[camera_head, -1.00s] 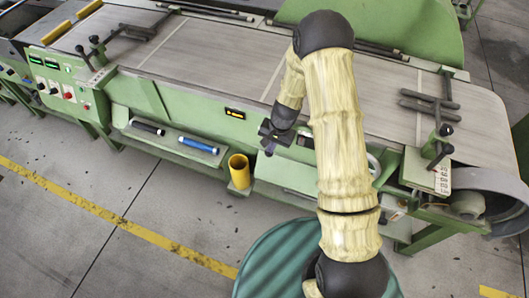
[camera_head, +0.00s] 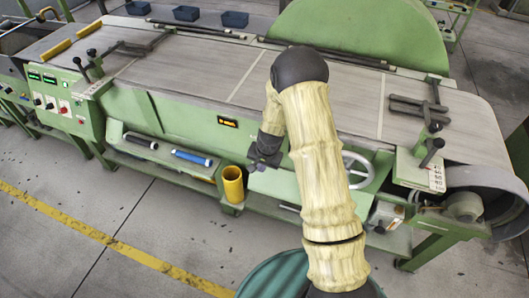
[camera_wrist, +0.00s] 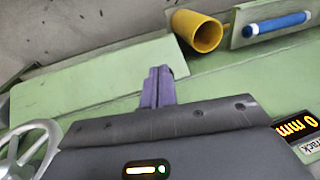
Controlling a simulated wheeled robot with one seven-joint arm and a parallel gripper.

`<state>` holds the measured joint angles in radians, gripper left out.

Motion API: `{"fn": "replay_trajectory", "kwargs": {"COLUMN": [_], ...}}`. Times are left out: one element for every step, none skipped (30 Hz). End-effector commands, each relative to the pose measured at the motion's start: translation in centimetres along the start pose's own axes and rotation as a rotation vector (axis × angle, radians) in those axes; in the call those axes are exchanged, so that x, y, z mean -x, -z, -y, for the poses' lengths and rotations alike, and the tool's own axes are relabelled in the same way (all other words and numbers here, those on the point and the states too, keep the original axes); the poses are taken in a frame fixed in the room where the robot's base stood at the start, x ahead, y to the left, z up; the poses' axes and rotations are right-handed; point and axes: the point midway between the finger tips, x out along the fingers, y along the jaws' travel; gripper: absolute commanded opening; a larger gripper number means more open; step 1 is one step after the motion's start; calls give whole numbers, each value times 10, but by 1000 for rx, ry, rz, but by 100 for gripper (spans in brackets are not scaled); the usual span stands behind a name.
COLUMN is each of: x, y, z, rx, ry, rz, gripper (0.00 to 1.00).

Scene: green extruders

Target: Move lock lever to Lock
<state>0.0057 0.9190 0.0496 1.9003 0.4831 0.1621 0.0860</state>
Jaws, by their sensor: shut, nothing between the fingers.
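My gripper (camera_head: 258,167) is in front of the green machine's front panel, right of the yellow cylinder. In the wrist view its purple fingers (camera_wrist: 158,88) are together and empty, over a pale green surface. No lever marked Lock can be read. Black-knobbed levers (camera_head: 432,145) stand by a white scale plate (camera_head: 437,178) at the machine's right end, well right of my gripper. Another pair of black-knobbed levers (camera_head: 84,68) stands at the left end. I cannot tell which is the lock lever.
A handwheel (camera_head: 358,170) is right of my arm and also at the wrist view's left edge (camera_wrist: 25,145). The yellow cylinder (camera_head: 232,186) and a blue tube (camera_head: 193,159) are on the machine's front. A small display (camera_head: 228,122) sits above. Floor in front is open.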

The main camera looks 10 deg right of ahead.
Motion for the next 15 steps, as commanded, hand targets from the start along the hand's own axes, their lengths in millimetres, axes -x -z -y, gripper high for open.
{"fn": "replay_trajectory", "kwargs": {"x": [-5, -6, -7, -8, -9, -10, -10, -11, -11, -11, -11, -12, -12, -12, -12], "y": [-1, -1, -1, -2, -2, -2, -2, -2, -2, -2, -1, -1, -1, -1, -1], "z": [-1, -1, -1, -2, -2, -2, -2, -2, -2, -2, -2, -3, -3, -3, -3], "rx": [0, 0, 0, 0, 0, 0, 0, -1, -1, -1, -1, -1, -1, -1, -1], "ry": [0, 0, 0, 0, 0, 0, 0, 0, 0, 0, 0, 0, 0, 0, 0], "rz": [0, 0, 0, 0, 0, 0, 0, -1, -1, -1, -1, -2, -2, -2, -3], "gripper": [0, 0, 0, 0, 0, 0, 0, 0, 0, 0, 0, 0, 0, 0, 0]}}
